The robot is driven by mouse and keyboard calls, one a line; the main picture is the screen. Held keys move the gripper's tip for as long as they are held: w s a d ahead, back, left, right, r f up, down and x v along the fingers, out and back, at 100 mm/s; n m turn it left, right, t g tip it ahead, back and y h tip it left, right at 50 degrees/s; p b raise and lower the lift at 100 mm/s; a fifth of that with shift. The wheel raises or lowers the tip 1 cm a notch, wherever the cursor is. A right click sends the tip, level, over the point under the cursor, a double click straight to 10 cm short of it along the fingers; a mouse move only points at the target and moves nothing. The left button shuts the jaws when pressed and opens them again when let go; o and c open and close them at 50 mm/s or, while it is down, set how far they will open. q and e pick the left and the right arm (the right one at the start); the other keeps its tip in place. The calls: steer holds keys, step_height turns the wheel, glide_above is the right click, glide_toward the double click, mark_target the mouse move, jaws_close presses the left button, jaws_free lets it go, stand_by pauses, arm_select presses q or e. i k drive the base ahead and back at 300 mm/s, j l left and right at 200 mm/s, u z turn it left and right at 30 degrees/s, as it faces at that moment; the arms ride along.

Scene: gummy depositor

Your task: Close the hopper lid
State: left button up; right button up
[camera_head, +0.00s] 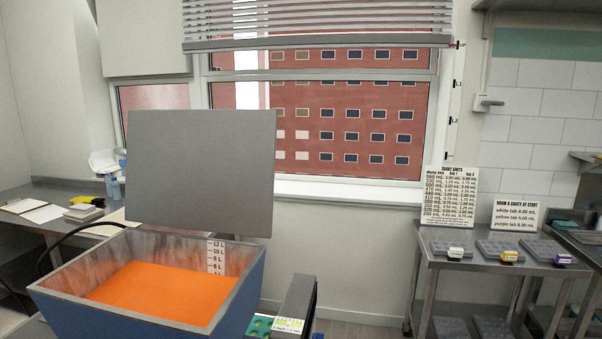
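The hopper (245,290) stands at the lower left, a blue box with grey metal inner walls. It holds an orange mass (160,292) with a flat top. A white litre scale (216,257) is on its inner back wall. The hopper lid (200,165), a flat grey panel, stands raised and nearly upright at the hopper's back edge, so the hopper is open. Neither of my grippers shows in the head view.
A dark machine part (297,300) with a green mould tray (259,326) is right of the hopper. A steel table (435,262) with grey moulds and two signs stands at the right. A side counter (50,192) holds papers at the left. The floor between is clear.

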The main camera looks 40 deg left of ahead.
mark_target(212, 171)
steer(key=i+l+u, duration=0.2)
steer(key=i, duration=0.3)
steer(key=i+u, duration=0.15)
steer(key=i, duration=0.35)
steer(key=i+l+u, duration=0.2)
steer(key=i, duration=0.25)
steer(key=i+u, duration=0.2)
steer(key=u, duration=0.2)
steer(key=i+u, duration=0.15)
steer(key=u, duration=0.25)
steer(key=i+l+u, duration=0.15)
steer(key=u, duration=0.25)
steer(key=i+l+u, duration=0.15)
steer(key=u, duration=0.2)
steer(key=i+u, duration=0.15)
steer(key=u, duration=0.25)
steer(key=i+l+u, duration=0.1)
steer(key=u, duration=0.3)
steer(key=i+l+u, duration=0.1)
steer(key=u, duration=0.3)
steer(key=l+u, duration=0.25)
steer(key=u, duration=0.15)
steer(key=i+l+u, duration=0.25)
steer(key=u, duration=0.2)
steer(key=i+l+u, duration=0.15)
steer(key=l+u, duration=0.25)
steer(key=l, duration=0.1)
